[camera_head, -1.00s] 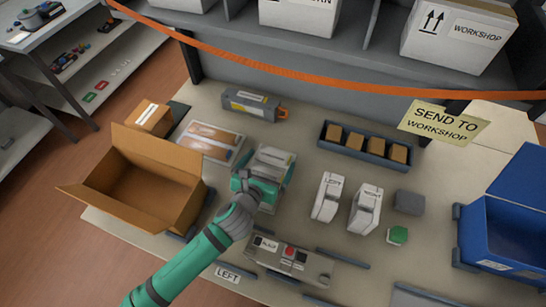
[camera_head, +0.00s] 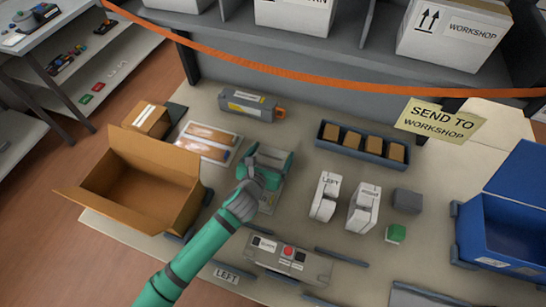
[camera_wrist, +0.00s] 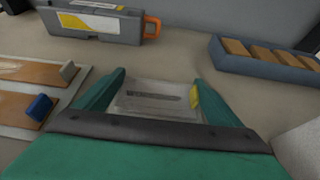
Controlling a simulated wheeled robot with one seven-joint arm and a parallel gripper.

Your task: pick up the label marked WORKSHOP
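My gripper (camera_head: 268,163) is over a pale grey, flat-topped thing (camera_head: 268,196) near the middle of the bench. In the wrist view, my gripper (camera_wrist: 158,80) has its green fingers apart, one on each side of this pale thing (camera_wrist: 150,98), which bears a dark strip. WORKSHOP is readable on the yellow SEND TO WORKSHOP sign (camera_head: 440,119) hanging at the orange strap, and on a white label (camera_head: 472,30) on a shelf box at the upper right.
An open cardboard box (camera_head: 140,185) stands left, a blue bin (camera_head: 500,235) right. A grey cartridge (camera_head: 247,104) and a tray of brown blocks (camera_head: 365,158) lie behind. Two white blocks (camera_head: 325,197) (camera_head: 364,208) stand right of my gripper. A button panel (camera_head: 289,260) is in front.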

